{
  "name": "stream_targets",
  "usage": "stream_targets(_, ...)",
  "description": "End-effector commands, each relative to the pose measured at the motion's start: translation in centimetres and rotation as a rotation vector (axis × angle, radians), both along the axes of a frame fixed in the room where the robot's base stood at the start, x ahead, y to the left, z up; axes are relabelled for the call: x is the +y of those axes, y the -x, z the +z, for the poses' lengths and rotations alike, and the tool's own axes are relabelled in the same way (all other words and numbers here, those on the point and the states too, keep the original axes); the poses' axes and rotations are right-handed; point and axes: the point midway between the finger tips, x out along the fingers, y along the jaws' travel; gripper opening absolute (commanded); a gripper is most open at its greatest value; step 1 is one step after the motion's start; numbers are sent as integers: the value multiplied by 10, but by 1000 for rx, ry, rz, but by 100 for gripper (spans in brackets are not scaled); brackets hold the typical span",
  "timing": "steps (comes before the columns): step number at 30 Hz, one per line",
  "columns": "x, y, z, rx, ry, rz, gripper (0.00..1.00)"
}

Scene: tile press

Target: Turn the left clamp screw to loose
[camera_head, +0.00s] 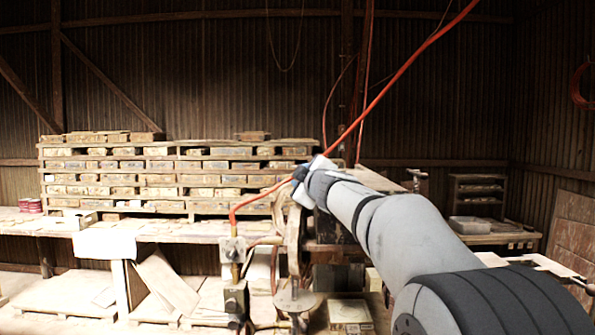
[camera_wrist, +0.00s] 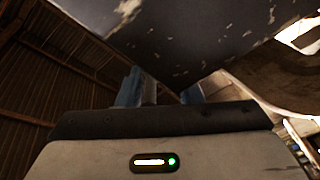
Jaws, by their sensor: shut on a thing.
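My gripper (camera_head: 300,184) is at the upper left part of the tile press (camera_head: 293,235), at the far end of my arm in the head view. In the wrist view its two bluish fingers (camera_wrist: 162,90) reach up behind a large dark, worn metal part (camera_wrist: 190,35) of the press. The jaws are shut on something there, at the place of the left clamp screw. The screw itself is hidden by the gripper and the metal part, so I cannot see how it is turned. Another small screw-like handle (camera_head: 417,178) stands to the right, beyond my arm.
A long bench (camera_head: 170,232) with racks of stacked tiles (camera_head: 110,175) stands behind on the left. A shelf (camera_head: 478,200) stands at the right.

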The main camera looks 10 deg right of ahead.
Motion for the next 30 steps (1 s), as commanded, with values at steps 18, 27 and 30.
stream_targets(18, -4, -1, -9, 16, 3, 89, 33)
stream_targets(27, -4, 0, -6, 12, 2, 90, 54)
stream_targets(30, -3, 0, -5, 11, 2, 90, 54)
